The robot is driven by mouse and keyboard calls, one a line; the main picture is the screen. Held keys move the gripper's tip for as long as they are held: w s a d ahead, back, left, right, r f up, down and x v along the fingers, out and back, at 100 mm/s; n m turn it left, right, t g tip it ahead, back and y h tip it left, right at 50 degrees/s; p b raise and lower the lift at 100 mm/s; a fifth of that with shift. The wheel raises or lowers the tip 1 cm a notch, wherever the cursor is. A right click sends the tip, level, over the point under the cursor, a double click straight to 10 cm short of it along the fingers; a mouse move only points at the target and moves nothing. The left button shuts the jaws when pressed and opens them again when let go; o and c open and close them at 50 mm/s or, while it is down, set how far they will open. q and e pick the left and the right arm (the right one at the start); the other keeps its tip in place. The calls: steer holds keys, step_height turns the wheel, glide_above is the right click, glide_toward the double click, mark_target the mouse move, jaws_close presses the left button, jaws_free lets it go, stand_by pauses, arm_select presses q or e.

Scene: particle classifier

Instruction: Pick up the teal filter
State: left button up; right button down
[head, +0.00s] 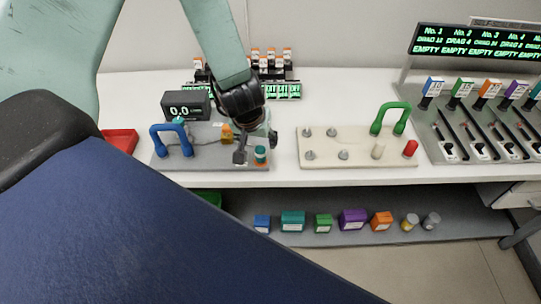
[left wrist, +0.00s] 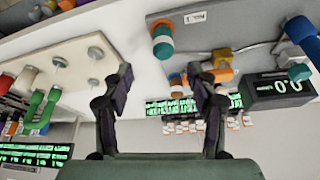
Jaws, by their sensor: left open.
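A small teal-capped cylinder (head: 260,154), with white and orange below the teal, stands at the right front corner of the grey board. I take it as the teal filter; it also shows in the left wrist view (left wrist: 163,48). My left gripper (head: 256,146) is open, its fingers pointing down around or just above it. In the left wrist view, the open fingers (left wrist: 160,77) are wide apart, with nothing between the tips, and the filter appears beyond them. Contact cannot be told. Another teal part (head: 178,121) sits behind the blue handle. My right gripper is not in view.
The grey board (head: 205,163) carries a blue handle (head: 171,140) and an orange-yellow fitting (head: 227,133); a scale display (head: 186,106) stands behind. A cream board (head: 350,160) with knobs and a green handle (head: 391,117) is to the right. Coloured boxes, including a teal one (head: 292,220), line the lower shelf.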

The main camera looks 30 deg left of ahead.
mark_target(259, 148)
arm_select(q)
steer(key=b+x, duration=0.1)
steer(key=x, duration=0.2)
steer(key=b+x, duration=0.1)
steer(key=x, duration=0.3)
steer(key=shift+a+f+b, duration=0.15)
steer(key=shift+a+b, duration=0.1)
steer(key=shift+b, duration=0.05)
steer(key=shift+w+f, duration=0.2)
steer(key=shift+f, duration=0.1)
steer(key=shift+a+f, duration=0.1)
steer(key=shift+a, duration=0.1)
steer(key=shift+c, duration=0.6)
